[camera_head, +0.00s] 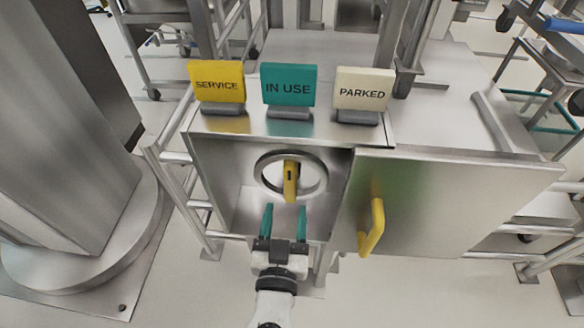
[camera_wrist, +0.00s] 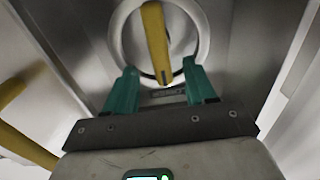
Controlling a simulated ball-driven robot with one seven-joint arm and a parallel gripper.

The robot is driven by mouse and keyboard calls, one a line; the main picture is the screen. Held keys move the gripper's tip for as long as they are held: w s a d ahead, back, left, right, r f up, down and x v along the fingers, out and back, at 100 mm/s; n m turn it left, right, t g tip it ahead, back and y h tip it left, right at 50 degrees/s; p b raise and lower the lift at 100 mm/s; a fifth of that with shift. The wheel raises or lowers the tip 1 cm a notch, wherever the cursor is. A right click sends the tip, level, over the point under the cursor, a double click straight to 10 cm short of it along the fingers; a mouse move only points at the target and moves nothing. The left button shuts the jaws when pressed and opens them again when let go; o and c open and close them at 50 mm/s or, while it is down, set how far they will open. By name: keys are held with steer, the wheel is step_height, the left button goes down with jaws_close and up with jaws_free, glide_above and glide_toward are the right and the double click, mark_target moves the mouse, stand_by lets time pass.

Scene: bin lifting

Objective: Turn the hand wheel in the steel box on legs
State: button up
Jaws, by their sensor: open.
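The steel box (camera_head: 230,150) on legs has its front open on the left side. Inside it is a round steel hand wheel (camera_head: 263,168) with a yellow bar (camera_head: 290,180) across its middle, roughly upright. My gripper (camera_head: 285,212) is open and empty in front of the box, just below the wheel, with teal fingers pointing at it. In the wrist view the wheel's rim (camera_wrist: 203,30) and yellow bar (camera_wrist: 156,42) are ahead of my gripper (camera_wrist: 163,82). The bar's lower end appears between the fingertips in that view; I cannot tell how deep the gap is.
A steel door (camera_head: 450,200) with a yellow handle (camera_head: 372,228) stands open at the right. Yellow SERVICE (camera_head: 217,82), teal IN USE (camera_head: 288,85) and cream PARKED (camera_head: 362,88) signs stand on the box. A large steel column (camera_head: 60,130) stands left.

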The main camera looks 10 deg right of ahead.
mark_target(291, 176)
steer(key=x, duration=1)
steer(key=shift+w+d+p, duration=0.1)
steer(key=shift+p, duration=0.3)
jaws_close()
